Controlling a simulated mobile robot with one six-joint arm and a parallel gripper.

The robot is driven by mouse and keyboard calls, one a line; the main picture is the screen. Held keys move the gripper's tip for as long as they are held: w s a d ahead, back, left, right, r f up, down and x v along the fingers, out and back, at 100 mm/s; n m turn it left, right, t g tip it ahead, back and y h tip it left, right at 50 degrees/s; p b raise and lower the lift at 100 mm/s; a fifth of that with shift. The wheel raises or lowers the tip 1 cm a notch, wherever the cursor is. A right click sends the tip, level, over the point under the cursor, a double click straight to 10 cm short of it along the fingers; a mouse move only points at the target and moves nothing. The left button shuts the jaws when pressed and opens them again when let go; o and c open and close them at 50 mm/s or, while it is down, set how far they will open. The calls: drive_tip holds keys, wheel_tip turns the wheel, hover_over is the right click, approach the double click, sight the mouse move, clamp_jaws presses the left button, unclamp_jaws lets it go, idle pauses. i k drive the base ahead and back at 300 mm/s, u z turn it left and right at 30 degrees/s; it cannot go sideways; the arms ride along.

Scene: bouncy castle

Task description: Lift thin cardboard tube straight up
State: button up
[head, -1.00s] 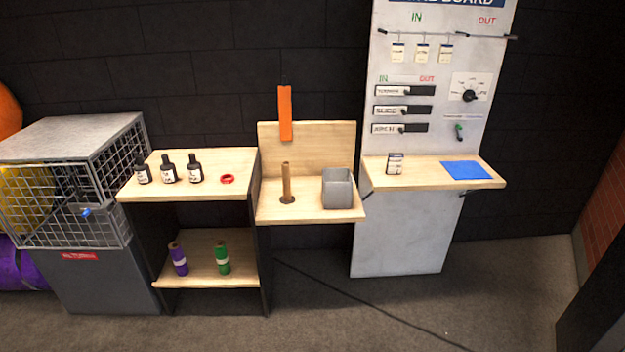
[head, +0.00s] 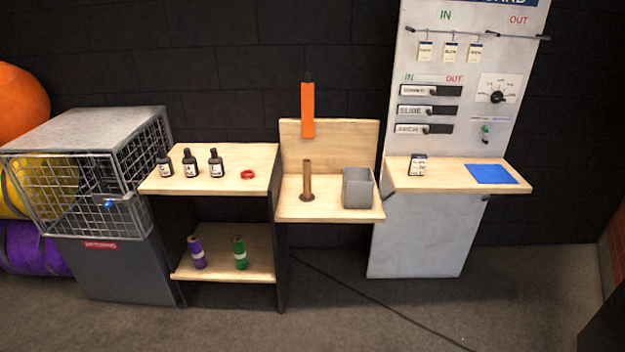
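The thin cardboard tube (head: 307,178) is brown and stands upright on the small wooden shelf (head: 327,216) in the middle of the head view. Its lower end meets a dark round spot on the shelf; whether it sits in a hole or a base I cannot tell. A grey open box (head: 358,188) stands to its right, apart from it. An orange strip (head: 307,110) is on the wall above and behind the tube. My gripper is not in view.
A wooden table (head: 240,178) to the left holds several dark bottles and a red ring (head: 247,174); purple and green rolls stand on its lower shelf. A wire cage (head: 150,150) is further left. A white board (head: 420,240) with a ledge stands right. The floor in front is clear except for a cable.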

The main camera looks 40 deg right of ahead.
sight(307, 179)
drive_tip(key=u, duration=0.1)
drive_tip(key=i, duration=1)
drive_tip(key=z, duration=0.1)
